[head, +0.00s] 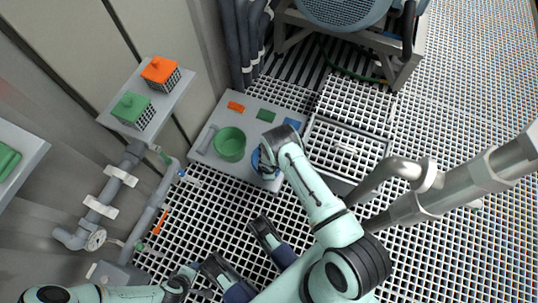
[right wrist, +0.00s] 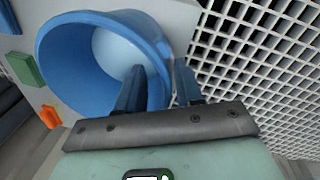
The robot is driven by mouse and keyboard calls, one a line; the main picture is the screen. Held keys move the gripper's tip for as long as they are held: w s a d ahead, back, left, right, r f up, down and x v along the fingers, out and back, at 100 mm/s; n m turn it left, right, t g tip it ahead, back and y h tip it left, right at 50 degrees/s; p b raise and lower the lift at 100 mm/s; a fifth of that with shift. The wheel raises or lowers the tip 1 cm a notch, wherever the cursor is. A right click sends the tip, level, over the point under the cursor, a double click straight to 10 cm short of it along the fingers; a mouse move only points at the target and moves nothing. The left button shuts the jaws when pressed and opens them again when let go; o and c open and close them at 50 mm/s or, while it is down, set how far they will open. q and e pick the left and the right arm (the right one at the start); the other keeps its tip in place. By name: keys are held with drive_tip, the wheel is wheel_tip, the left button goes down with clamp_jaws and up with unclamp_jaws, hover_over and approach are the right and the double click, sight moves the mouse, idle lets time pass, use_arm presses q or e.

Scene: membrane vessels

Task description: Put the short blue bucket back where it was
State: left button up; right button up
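The short blue bucket (head: 256,161) is at the front right of a low grey platform in the head view, mostly covered by my right gripper (head: 268,168). In the right wrist view the bucket (right wrist: 75,45) shows its open mouth and pale blue inside. My right gripper (right wrist: 160,80) has one finger inside the bucket and the other outside, with the wall between them. The fingers stand apart, and a gap shows beside the wall. My left gripper (head: 190,271) is low in the head view, away from the bucket, its fingers unclear.
A wider green bucket (head: 230,146) stands left of the blue one on the grey platform (head: 203,160). Orange (head: 236,106), green (head: 265,115) and blue (head: 291,124) patches lie behind them. A shelf (head: 120,118) with orange- and green-topped blocks is at left. Pipes and white grating surround the platform.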

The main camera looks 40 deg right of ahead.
wheel_tip(320, 180, up, 4)
drive_tip(key=shift+s+a+f+p, duration=0.1)
drive_tip(key=shift+f+p, duration=0.1)
drive_tip(key=shift+p, duration=0.45)
wheel_tip(320, 180, up, 7)
drive_tip(key=p, duration=0.3)
use_arm(q)
wheel_tip(320, 180, up, 6)
drive_tip(key=s+d, duration=0.1)
drive_tip(key=d, duration=0.1)
drive_tip(key=shift+s+d+f+m+h, duration=0.2)
drive_tip(key=shift+s+d+m+h, duration=0.1)
drive_tip(key=shift+s+d, duration=0.1)
use_arm(e)
drive_tip(key=s+a+r+m+y, duration=0.1)
drive_tip(key=s+a+r+m, duration=0.3)
drive_tip(key=s+a+m, duration=0.2)
drive_tip(key=s+a+r+m+y, duration=0.2)
drive_tip(key=s+a+r+m, duration=0.3)
drive_tip(key=s, duration=0.6)
drive_tip(key=a+m, duration=0.2)
drive_tip(key=m, duration=0.1)
drive_tip(key=shift+a+r+m+t, duration=0.15)
drive_tip(key=shift+a+m+t, duration=0.15)
drive_tip(key=shift+t, duration=0.1)
